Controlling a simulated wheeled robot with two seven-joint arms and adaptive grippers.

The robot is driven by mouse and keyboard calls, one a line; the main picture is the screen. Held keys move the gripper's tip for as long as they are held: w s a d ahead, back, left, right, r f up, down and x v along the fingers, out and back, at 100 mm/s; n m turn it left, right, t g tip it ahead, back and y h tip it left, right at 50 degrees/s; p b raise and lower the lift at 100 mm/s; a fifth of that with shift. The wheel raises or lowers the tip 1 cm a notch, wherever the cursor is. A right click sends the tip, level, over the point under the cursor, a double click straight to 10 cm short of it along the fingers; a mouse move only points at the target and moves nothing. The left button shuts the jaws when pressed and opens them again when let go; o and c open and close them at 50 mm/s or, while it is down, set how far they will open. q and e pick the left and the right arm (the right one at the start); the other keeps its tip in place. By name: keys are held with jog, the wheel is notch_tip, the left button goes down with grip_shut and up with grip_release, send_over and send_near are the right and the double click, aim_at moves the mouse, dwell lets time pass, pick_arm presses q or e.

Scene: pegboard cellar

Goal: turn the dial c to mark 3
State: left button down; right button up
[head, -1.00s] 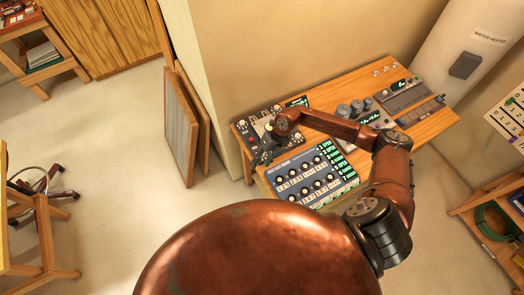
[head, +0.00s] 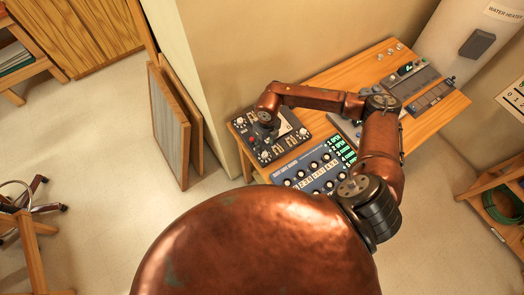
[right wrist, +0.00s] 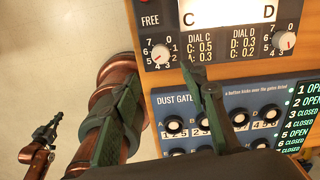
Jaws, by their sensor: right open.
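Dial C (right wrist: 160,53) is a white knob with a red pointer on the dark panel (right wrist: 223,46). Its pointer seems to face lower left, near 4 or 5; the exact mark is too small to read. In the head view, dial C (head: 264,155) sits at the panel's near corner. My right gripper (right wrist: 160,78) is open and empty, its two dark green fingers apart just below dial C in the wrist view, not touching it. In the head view my right gripper (head: 266,124) is mostly hidden under the wrist. What looks like my left gripper (right wrist: 45,133) shows small and far off.
Dial D (right wrist: 286,40) is to the right on the same panel. The blue dust gate panel (right wrist: 185,101), with several black knobs, lies beside it on the wooden bench (head: 345,72). Leaning boards (head: 172,125) stand left of the bench.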

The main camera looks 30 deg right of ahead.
aim_at(265, 154)
jog(key=shift+w+f, duration=0.2)
jog(key=shift+f, duration=0.4)
jog(key=shift+w+f+b, duration=0.1)
jog(key=shift+f+b, duration=0.1)
jog(key=shift+b, duration=0.1)
jog(key=shift+f, duration=0.35)
notch_tip(265, 154, down, 6)
jog(key=shift+r+p, duration=0.15)
jog(key=shift+p, duration=0.7)
jog(key=shift+f, duration=0.5)
pick_arm(q)
jog(key=shift+w+r, duration=0.15)
jog(key=shift+w, duration=0.4)
jog(key=shift+w+r, duration=0.15)
jog(key=shift+w, duration=0.35)
pick_arm(e)
grip_shut()
